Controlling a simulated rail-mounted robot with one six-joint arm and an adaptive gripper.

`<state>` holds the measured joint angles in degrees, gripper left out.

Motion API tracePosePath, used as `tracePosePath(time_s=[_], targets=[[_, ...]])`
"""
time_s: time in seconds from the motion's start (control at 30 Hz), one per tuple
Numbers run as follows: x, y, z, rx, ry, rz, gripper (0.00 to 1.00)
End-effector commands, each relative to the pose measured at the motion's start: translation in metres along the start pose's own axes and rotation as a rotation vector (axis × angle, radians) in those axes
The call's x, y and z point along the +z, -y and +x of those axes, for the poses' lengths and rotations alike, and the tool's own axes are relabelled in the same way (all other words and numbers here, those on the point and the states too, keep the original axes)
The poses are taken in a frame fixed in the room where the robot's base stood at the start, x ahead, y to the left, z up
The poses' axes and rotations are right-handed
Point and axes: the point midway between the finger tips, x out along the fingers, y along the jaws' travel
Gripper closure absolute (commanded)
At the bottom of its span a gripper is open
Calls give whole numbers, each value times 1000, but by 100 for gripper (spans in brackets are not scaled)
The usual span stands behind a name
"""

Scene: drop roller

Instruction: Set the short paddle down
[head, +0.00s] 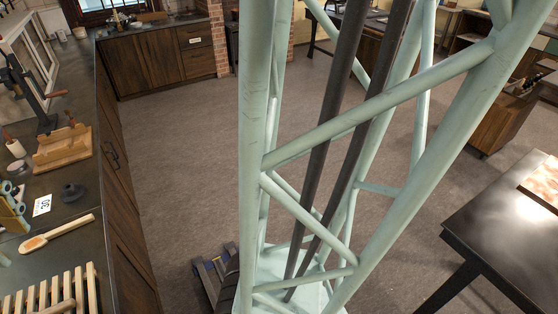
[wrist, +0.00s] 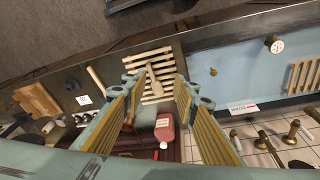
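A short wooden paddle (wrist: 153,79) lies on the pale slatted rack (wrist: 159,54) in the wrist view, seen between my fingers. My gripper (wrist: 160,85) is open, with its two teal, yellow-lined fingers apart on either side of the paddle. No finger visibly touches it; how high the gripper is above it is hard to tell. In the head view the rack (head: 85,275) is cut off at the bottom left, with part of the paddle (head: 60,307) on it. Teal finger parts show at the left edge there.
A wooden brush (head: 55,235) lies behind the rack, near a white number card (head: 42,205), a dark round knob-like piece (head: 73,192) and a wooden holder (head: 62,148). A red bottle (wrist: 164,130) stands near the fingers in the wrist view. A dark table (head: 500,225) is at the right.

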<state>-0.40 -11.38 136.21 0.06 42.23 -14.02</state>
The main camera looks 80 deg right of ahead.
Motion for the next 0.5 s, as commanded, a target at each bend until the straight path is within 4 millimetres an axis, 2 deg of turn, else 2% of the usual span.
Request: tracePosePath(time_s=[0.07, 0.5], targets=[[10, -3, -7, 4, -5, 28, 73], [63, 12, -48, 14, -53, 119, 73]])
